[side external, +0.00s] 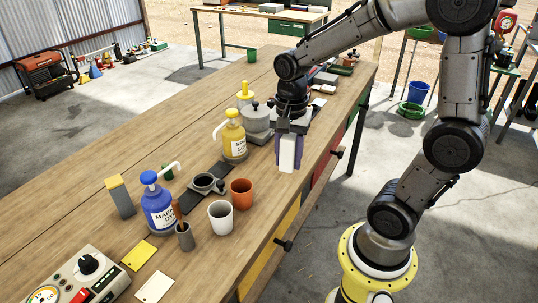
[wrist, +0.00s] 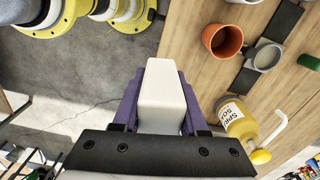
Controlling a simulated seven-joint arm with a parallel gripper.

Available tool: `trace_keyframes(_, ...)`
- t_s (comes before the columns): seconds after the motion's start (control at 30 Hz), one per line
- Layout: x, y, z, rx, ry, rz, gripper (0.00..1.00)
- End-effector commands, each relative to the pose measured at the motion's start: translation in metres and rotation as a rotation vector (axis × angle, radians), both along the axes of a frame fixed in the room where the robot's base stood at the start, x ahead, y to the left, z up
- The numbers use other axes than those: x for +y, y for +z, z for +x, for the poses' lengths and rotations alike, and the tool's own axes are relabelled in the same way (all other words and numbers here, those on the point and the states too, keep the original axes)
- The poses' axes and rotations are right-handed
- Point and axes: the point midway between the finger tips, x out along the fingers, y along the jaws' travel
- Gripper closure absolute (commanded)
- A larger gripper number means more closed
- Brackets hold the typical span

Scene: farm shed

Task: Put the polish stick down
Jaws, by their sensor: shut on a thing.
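The polish stick (side external: 287,156) is a pale white block. My gripper (side external: 290,150) points down with its purple fingers shut on the stick. In the wrist view the stick (wrist: 162,88) sits between the two purple fingers (wrist: 160,108), its end pointing away from the camera. In the side view the stick hangs near the right edge of the wooden bench (side external: 85,195). In the wrist view the bench edge and concrete floor show behind it. I cannot tell how high it is above the bench.
A yellow pump bottle (side external: 233,137) and a grey lidded pot (side external: 257,122) stand left of my gripper. An orange cup (side external: 241,191), a white cup (side external: 220,217) and a blue pump bottle (side external: 158,205) stand nearer the camera. The bench's left side is largely clear.

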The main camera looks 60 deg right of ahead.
Motion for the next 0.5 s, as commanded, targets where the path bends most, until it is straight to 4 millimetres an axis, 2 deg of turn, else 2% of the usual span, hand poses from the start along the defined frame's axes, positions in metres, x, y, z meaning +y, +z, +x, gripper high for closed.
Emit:
trace_keyframes(0.07, 0.002, 0.002, -0.008, -0.001, -0.008, 0.0, 1.0)
trace_keyframes(0.17, 0.0, 0.017, -0.001, -0.004, -0.022, -0.001, 1.0)
trace_keyframes(0.27, -0.004, 0.037, 0.019, -0.005, -0.036, -0.001, 1.0)
trace_keyframes(0.5, -0.021, 0.084, 0.093, -0.001, -0.075, 0.0, 1.0)
